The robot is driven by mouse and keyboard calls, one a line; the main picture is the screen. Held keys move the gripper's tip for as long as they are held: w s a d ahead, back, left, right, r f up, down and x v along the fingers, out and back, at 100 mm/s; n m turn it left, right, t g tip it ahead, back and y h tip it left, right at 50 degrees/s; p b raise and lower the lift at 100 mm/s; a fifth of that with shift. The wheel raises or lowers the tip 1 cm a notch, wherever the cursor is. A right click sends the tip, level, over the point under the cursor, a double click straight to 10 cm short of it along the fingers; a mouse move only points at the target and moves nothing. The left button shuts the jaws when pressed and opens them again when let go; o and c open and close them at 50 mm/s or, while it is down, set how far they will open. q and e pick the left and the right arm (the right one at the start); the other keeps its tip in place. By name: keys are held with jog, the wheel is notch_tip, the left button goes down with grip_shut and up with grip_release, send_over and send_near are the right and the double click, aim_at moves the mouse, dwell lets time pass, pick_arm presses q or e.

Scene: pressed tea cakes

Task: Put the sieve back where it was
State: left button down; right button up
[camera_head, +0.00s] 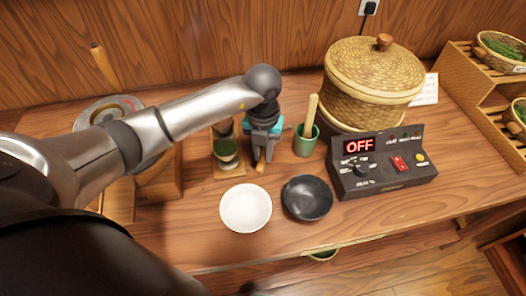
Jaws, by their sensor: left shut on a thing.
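My left gripper (259,155) points down at the middle of the table, behind the two small bowls. It is shut on the sieve, of which a short light wooden handle end (260,167) shows below the fingers. The rest of the sieve is hard to make out behind the gripper and arm. Just left of the gripper, a small wooden stand (229,172) carries a green-filled round cup (226,150). I cannot tell whether the sieve touches this stand. My right gripper is not in view.
A white bowl (246,208) and a black bowl (307,198) stand in front. A green cup (305,146) with a wooden tool, a control box (383,178) reading OFF and a lidded woven steamer (372,75) stand to the right. The front table strip is clear.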

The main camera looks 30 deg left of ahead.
aim_at(263, 155)
pick_arm(q)
jog(key=shift+f, duration=0.1)
jog(key=c, duration=0.8)
grip_release()
jog(key=shift+o, duration=0.2)
jog(key=shift+r, duration=0.45)
notch_tip(263, 155, up, 12)
jog(key=p, duration=0.1)
jog(key=shift+f, duration=0.2)
